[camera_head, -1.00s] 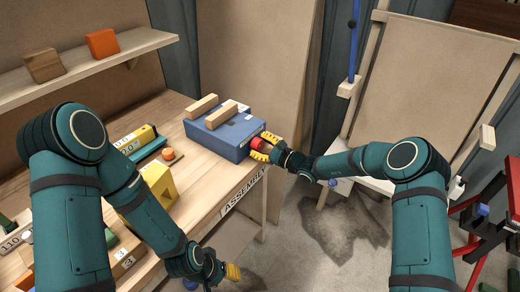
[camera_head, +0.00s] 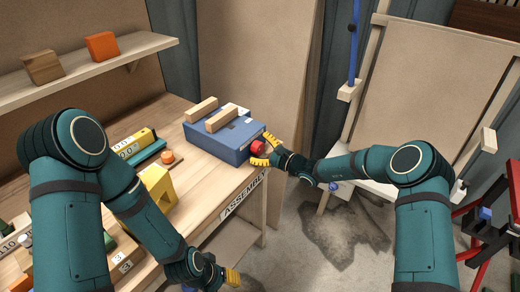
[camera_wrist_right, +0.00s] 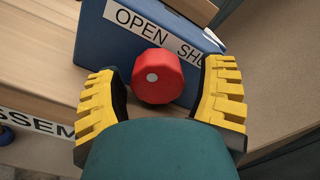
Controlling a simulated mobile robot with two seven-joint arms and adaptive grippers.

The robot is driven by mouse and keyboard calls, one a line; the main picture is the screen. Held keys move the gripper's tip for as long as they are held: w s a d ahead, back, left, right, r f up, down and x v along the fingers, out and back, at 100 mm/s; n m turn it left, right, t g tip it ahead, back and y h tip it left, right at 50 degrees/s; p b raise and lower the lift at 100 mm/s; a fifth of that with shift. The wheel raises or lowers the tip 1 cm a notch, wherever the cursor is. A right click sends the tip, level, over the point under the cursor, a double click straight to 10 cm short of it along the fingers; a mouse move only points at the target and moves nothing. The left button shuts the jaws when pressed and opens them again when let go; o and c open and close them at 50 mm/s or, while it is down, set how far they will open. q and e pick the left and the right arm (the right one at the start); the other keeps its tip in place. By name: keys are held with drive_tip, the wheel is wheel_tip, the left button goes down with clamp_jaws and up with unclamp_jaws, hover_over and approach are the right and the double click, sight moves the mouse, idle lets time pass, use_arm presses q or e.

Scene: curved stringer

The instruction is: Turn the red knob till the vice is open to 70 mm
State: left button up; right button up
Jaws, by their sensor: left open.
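The vice (camera_head: 213,141) is a blue box on the bench's right end, with two pale wooden jaws (camera_head: 221,117) on top, a gap between them. Its red knob (camera_head: 257,147) is on the right side face; in the right wrist view the faceted knob (camera_wrist_right: 158,80) has a white dot left of its centre. My right gripper (camera_head: 264,150) is open around the knob; in the wrist view its yellow fingers (camera_wrist_right: 161,74) stand either side with visible gaps. My left gripper (camera_head: 232,277) is open and empty, low beside the bench front. The jaw opening cannot be read.
A label starting "OPEN" (camera_wrist_right: 140,20) is above the knob. An orange knob-like piece (camera_head: 167,157), a yellow block (camera_head: 158,186) and other blocks lie on the bench left of the vice. A shelf (camera_head: 90,62) holds two blocks.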

drive_tip(key=shift+s+f, duration=0.15)
drive_tip(key=shift+f, duration=0.1)
drive_tip(key=v, duration=0.8)
drive_tip(key=shift+r, duration=0.2)
drive_tip(key=s+a+f+n+g+h, duration=0.4)
drive_tip(key=s+f+g, duration=0.4)
drive_tip(key=s+f, duration=0.5)
drive_tip(key=s+d+f+n+h, duration=0.2)
drive_tip(key=s+n, duration=0.4)
drive_tip(key=s, duration=0.3)
drive_tip(key=s+d+f+n+g+h, duration=0.1)
drive_tip(key=s+d+n+h, duration=0.3)
drive_tip(key=s, duration=0.6)
drive_tip(key=shift+d+f+n+h, duration=0.4)
drive_tip(key=shift+d+f+n, duration=0.1)
drive_tip(key=shift+n, duration=0.4)
